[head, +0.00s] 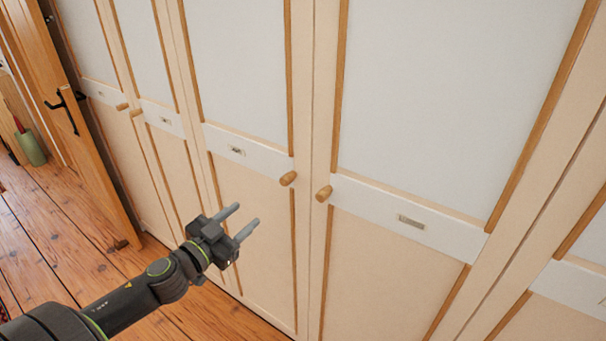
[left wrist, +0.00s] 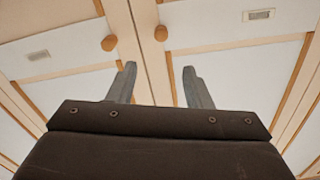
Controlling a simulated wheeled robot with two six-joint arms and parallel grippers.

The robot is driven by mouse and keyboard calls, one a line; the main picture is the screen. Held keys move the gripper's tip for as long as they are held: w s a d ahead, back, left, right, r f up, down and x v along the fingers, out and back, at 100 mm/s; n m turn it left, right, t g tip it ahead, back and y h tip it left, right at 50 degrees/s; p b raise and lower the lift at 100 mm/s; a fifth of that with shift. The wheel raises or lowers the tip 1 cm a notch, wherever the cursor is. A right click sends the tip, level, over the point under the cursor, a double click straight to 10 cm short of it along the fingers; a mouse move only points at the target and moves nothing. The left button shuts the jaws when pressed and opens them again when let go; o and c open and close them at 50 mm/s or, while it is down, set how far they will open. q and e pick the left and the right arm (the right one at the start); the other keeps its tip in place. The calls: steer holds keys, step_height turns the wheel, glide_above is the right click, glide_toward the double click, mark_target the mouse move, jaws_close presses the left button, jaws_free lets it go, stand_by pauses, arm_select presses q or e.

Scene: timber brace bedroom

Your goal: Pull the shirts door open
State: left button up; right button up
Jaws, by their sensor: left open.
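A row of closed wardrobe doors fills the head view, pale panels with orange-brown trim. Each has a small label plate, too small to read, so I cannot tell which is the shirts door. Two wooden knobs sit side by side at the middle seam, a left knob (head: 288,178) and a right knob (head: 324,193). In the left wrist view the two knobs (left wrist: 109,43) and (left wrist: 161,33) show beyond the fingertips. My left gripper (head: 245,219) is open and empty, below and left of the knobs, apart from them. My right gripper is not in view.
More wardrobe doors with knobs (head: 136,112) stand to the left. An open wooden door (head: 66,110) with a black handle stands at the far left, with a green object (head: 31,148) beyond it. The plank floor (head: 45,235) is clear at lower left.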

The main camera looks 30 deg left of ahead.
arm_select(q)
steer(key=p, duration=0.4)
glide_toward(283, 183)
steer(key=w+b, duration=0.1)
steer(key=w, duration=0.2)
steer(key=w+b, duration=0.1)
steer(key=w, duration=0.2)
steer(key=w+d+b, duration=0.1)
steer(key=w, duration=0.3)
steer(key=shift+w+r, duration=0.1)
steer(key=shift+w, duration=0.55)
jaws_close()
